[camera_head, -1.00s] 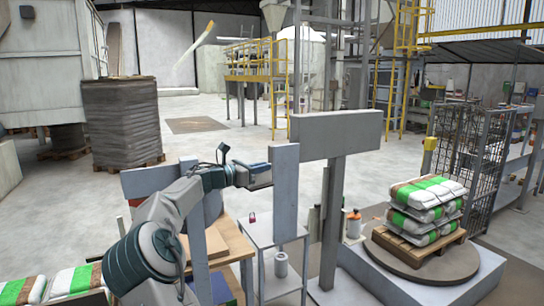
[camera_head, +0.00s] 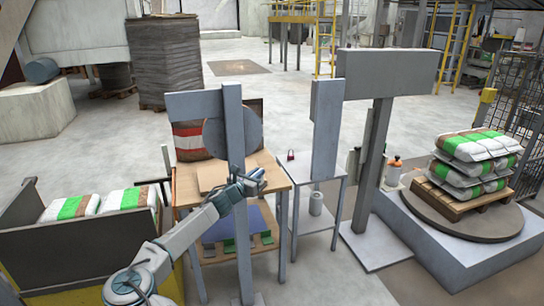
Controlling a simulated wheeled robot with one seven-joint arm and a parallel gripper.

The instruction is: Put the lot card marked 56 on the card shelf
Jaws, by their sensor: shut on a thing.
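My gripper (camera_head: 252,184) is seen small, over the front right of a wooden table (camera_head: 278,181), beside a grey upright post. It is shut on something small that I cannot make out. No number 56 can be read anywhere, and I cannot tell whether the held thing is the lot card. I cannot pick out the card shelf for certain.
A grey post (camera_head: 236,130) stands right by my arm. A bin of bags (camera_head: 28,235) is at left. Stacked bags (camera_head: 475,165) are at right. Open floor lies behind.

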